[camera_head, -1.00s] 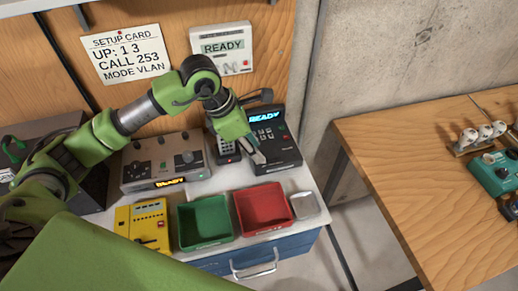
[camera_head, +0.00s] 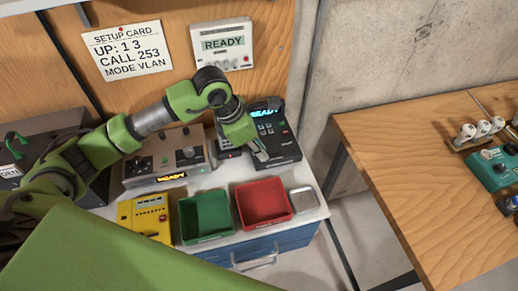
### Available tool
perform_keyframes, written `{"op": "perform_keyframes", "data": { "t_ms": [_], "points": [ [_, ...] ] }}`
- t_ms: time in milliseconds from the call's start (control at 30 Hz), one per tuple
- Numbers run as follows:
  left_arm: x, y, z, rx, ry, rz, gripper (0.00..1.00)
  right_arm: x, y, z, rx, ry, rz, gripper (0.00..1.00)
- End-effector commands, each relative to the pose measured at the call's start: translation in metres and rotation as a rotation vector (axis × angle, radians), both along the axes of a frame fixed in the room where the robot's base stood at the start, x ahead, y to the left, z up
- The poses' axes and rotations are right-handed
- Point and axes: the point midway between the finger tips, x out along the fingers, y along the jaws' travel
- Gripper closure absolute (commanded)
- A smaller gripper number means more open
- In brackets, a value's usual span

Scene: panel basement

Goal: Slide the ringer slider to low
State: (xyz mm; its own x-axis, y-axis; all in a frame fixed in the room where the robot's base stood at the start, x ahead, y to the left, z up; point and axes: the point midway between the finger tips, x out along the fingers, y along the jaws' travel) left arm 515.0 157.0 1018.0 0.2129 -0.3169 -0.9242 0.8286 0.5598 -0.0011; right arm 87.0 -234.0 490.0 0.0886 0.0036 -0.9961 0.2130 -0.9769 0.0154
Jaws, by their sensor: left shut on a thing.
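A dark desk phone (camera_head: 287,148) with a lit blue READY display and a keypad stands at the back right of the workbench. My left gripper (camera_head: 262,157) reaches over from the left. Its fingers point down at the phone's left front part and are shut on what seems to be the ringer slider. The fingers hide the slider, so its setting cannot be read. A handset or remote with buttons (camera_head: 228,152) stands just left of the phone, partly behind my gripper. My right gripper is not in view.
A grey control box (camera_head: 137,171) with an orange READY display stands left. In front are a yellow box (camera_head: 129,211), a green tray (camera_head: 207,235), a red tray (camera_head: 263,223) and a small metal dish (camera_head: 305,199). A wooden table (camera_head: 400,160) is at right.

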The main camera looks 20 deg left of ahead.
Motion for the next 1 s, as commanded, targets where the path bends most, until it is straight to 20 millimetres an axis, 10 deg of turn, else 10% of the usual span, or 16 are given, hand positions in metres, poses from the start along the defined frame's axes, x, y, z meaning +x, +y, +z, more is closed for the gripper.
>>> {"op": "perform_keyframes", "data": {
  "t_ms": [467,567,1000],
  "points": [
    [0.012,-0.017,0.001,-0.001,-0.003,0.001,1.0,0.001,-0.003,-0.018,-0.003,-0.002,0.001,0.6],
    [0.012,-0.016,0.001,-0.001,-0.003,0.001,0.71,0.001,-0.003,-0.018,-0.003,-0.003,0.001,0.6],
    [0.011,-0.014,0.009,-0.001,-0.004,0.0,0.71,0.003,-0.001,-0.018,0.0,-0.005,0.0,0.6]
  ]
}}
